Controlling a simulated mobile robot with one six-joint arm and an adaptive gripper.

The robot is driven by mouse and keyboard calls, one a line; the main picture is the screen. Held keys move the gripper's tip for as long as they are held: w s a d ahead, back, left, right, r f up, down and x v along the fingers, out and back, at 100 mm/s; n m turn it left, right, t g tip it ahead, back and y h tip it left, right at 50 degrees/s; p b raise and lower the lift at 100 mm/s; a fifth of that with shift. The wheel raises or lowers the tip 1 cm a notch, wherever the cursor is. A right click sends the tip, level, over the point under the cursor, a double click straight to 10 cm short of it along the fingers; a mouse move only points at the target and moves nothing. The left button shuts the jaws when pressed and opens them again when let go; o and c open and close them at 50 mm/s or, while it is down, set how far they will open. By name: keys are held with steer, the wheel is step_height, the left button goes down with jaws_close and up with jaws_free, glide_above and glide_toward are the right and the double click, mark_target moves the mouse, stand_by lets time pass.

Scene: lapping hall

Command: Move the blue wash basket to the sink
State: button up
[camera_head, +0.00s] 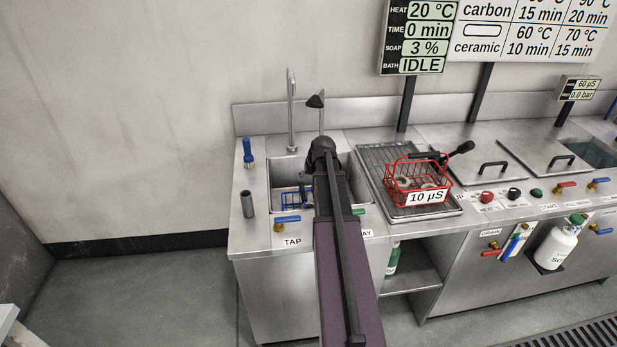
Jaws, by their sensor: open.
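The blue wash basket (294,200) is a small wire basket inside the sink (283,172), low in the basin on its near side. My arm crosses in front and hides the basket's right part. A dark piece shows at the basket, and I cannot tell whether it is its handle. My arm reaches over the sink, its black wrist above the basin. My gripper's jaws are hidden behind the arm, so I cannot see whether they touch the basket.
A red wire basket (428,183) marked 10 µS stands on the drain rack (380,157) right of the sink. A tall faucet (291,110) rises behind the basin. A grey cylinder (247,204) and a blue-handled tool (248,153) stand left. Lidded baths (490,160) lie farther right.

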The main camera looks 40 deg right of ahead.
steer(key=shift+p+v, duration=0.65)
steer(key=shift+v, duration=0.35)
steer(key=shift+a, duration=0.1)
steer(key=a+n, duration=0.1)
steer(key=a, duration=0.6)
steer(key=a+f+n+g, duration=0.1)
steer(key=a, duration=0.6)
steer(key=s+a+n+g+y, duration=0.1)
steer(key=a, duration=0.6)
steer(key=shift+s+a+f, duration=0.1)
steer(key=shift+a+f, duration=0.05)
steer(key=shift+a, duration=0.1)
steer(key=s+a, duration=0.1)
steer(key=a, duration=0.2)
steer(key=s+a+n+g, duration=0.1)
steer(key=a, duration=0.3)
steer(key=s+a+n, duration=0.1)
steer(key=s+a, duration=0.1)
steer(key=a, duration=0.1)
steer(key=shift+a+f+g, duration=0.15)
steer(key=shift+a+g, duration=0.1)
steer(key=shift+g, duration=0.15)
steer(key=s+a+n+g, duration=0.1)
steer(key=s+a, duration=0.4)
steer(key=a, duration=0.4)
steer(key=shift+s+n, duration=0.35)
steer(key=shift+n, duration=0.05)
